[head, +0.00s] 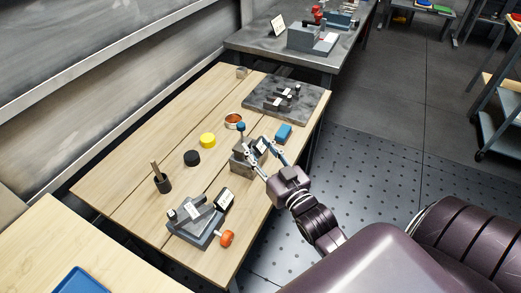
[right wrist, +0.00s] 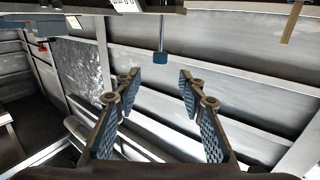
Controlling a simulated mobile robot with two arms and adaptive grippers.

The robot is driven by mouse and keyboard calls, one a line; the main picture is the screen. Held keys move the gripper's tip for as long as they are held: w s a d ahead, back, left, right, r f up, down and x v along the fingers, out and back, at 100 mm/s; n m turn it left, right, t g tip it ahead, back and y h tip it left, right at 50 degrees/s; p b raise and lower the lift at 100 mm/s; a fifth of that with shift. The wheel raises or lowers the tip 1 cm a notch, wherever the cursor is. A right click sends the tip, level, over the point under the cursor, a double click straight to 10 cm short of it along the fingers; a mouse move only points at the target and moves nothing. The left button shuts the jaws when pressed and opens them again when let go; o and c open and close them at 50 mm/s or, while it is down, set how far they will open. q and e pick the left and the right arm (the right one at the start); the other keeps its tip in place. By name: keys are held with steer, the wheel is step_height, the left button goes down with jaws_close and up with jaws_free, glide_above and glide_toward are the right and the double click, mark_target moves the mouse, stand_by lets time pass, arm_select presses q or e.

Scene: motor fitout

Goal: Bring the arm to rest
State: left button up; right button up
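My right gripper (head: 263,155) is over the near right edge of the wooden workbench (head: 135,170), close in front of a grey block fixture (head: 238,160). In the right wrist view the same gripper (right wrist: 156,78) is open, its two pads wide apart with nothing between them. A blue knob on a thin stem (right wrist: 160,57) hangs beyond the fingertips in that view, which looks upside down; they appear apart. My left gripper is in neither view.
On the bench are an orange-knobbed fixture (head: 195,222), a black cup (head: 163,184), a black cap (head: 191,158), a yellow cap (head: 208,140), a copper-coloured ring (head: 234,121), a blue block (head: 284,132) and a dark plate (head: 265,100). Perforated floor (head: 370,190) lies clear to the right.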

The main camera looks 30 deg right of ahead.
steer(key=shift+s, duration=0.55)
